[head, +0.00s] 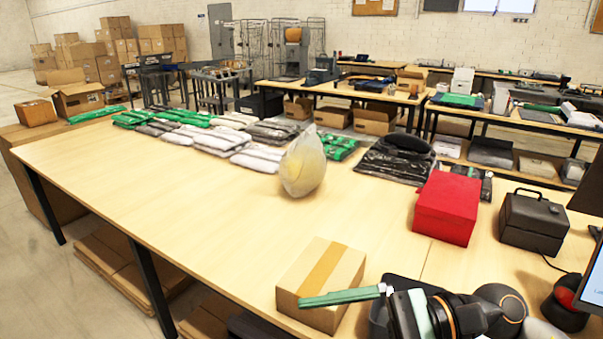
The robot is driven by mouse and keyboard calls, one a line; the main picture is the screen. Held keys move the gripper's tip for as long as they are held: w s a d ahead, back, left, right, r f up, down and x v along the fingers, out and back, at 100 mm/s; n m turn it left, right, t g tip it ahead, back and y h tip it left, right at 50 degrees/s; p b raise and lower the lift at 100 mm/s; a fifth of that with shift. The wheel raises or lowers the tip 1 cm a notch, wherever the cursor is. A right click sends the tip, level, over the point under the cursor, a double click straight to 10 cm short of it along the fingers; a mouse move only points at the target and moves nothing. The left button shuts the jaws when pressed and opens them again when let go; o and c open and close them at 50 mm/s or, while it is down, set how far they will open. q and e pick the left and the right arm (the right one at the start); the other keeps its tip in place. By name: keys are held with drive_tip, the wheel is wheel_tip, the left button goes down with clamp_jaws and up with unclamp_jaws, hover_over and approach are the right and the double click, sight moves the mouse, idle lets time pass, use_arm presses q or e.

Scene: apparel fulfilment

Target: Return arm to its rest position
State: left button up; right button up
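My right arm comes in at the lower right, a dark arm with an orange ring, over the near edge of the table. Its gripper end (404,306) is partly cut off by the bottom of the view, and I cannot tell whether its fingers are open or shut. A thin green strip (340,297) reaches left from near this end, across the front of a cardboard box (325,262). I cannot tell whether the strip is held. My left arm and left gripper are not in view.
The wooden table (190,200) is clear at left and middle. A translucent bag (303,162), bagged garments (205,135), a red box (447,205) and a black case (533,220) stand on it. A monitor (590,283) edges in at right.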

drive_tip(key=w+d+m+t+y+p, duration=0.15)
drive_tip(key=w+m+t, duration=0.35)
drive_tip(key=m, duration=0.5)
drive_tip(key=w+m+t+y+b, duration=0.1)
drive_tip(key=w+m+t+y, duration=0.1)
drive_tip(key=m+t, duration=0.6)
drive_tip(key=w+d+f+m+t+h+p, duration=0.1)
drive_tip(key=w+d+f+m+t+h, duration=0.2)
drive_tip(key=f+m+h, duration=0.65)
drive_tip(key=w+d+f+m+t+h, duration=0.1)
drive_tip(key=d+f+m+t+h, duration=0.2)
drive_tip(key=m, duration=1.2)
drive_tip(key=s+d+f+m+g+h, duration=0.2)
drive_tip(key=s+f+m, duration=0.3)
drive_tip(key=f, duration=0.3)
drive_tip(key=s+d+f+m+g+h+p, duration=0.1)
drive_tip(key=s+d+f+m+g+h, duration=0.1)
drive_tip(key=s+f+m, duration=0.3)
drive_tip(key=s+d+f+m+g+h, duration=0.1)
drive_tip(key=s+f+m+g, duration=0.3)
drive_tip(key=f, duration=0.7)
drive_tip(key=shift+s+d+f+m+h, duration=0.4)
drive_tip(key=shift+s+d+m, duration=0.2)
drive_tip(key=shift+s+m, duration=0.45)
drive_tip(key=shift+r, duration=0.1)
